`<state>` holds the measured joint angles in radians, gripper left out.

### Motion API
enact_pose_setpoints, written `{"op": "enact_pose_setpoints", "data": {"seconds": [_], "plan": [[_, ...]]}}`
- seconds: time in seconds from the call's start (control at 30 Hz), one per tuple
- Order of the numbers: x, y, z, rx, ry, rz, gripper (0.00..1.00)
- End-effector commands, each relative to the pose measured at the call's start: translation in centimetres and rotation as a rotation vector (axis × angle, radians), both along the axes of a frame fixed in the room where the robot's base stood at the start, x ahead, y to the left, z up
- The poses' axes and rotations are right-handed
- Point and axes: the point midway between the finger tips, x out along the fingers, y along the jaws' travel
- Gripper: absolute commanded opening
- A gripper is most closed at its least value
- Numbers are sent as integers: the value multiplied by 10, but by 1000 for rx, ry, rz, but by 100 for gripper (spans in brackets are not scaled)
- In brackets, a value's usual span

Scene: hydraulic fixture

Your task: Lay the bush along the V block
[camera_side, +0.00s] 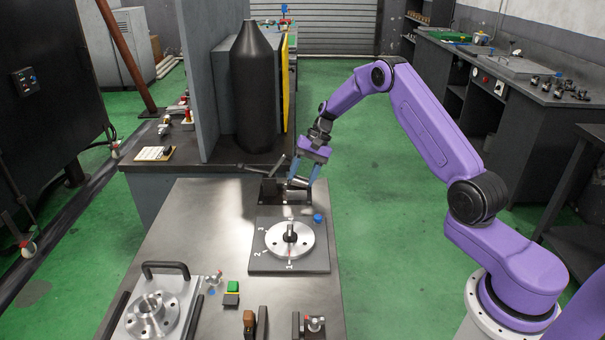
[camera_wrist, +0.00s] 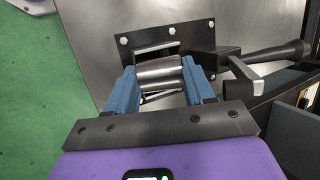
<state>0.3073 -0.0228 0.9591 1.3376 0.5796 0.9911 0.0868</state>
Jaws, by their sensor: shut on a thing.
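The bush is a short silver cylinder (camera_wrist: 158,73); it also shows in the side view (camera_side: 300,181). My gripper (camera_wrist: 160,66) has its two blue fingers shut on the bush's ends, and in the side view my gripper (camera_side: 303,178) is at the far end of the bench. The bush lies across between the fingers, over a dark bolted plate (camera_wrist: 198,35). The V block (camera_wrist: 152,47) shows only as pale-edged faces beyond and below the bush; the bush and fingers hide the rest. Whether the bush touches the block I cannot tell.
A black lever handle (camera_wrist: 275,56) reaches in beside the plate, close to the right finger. In the side view, a round silver flange (camera_side: 275,240) on a grey plate stands nearer, with a blue knob (camera_side: 318,218) beside it. A tall black cylinder (camera_side: 254,90) stands behind.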

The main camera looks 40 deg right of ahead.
Motion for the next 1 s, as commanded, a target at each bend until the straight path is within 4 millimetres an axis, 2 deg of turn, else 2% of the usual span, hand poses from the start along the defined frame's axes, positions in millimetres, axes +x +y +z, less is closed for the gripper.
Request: {"op": "enact_pose_setpoints", "data": {"seconds": [0.13, 0.17, 0.23, 0.27, 0.67, 0.77, 1.0], "plan": [[0, 0, -2, 0, -1, -1, 10], [0, 0, -2, 0, -1, -1, 56], [0, 0, -2, 0, -1, -1, 79], [0, 0, -2, 0, -1, -1, 82], [1, -2, 4, 0, -5, -1, 82], [1, -8, 16, 0, -8, -2, 82], [-3, -30, 59, -2, -11, -2, 82]]}}
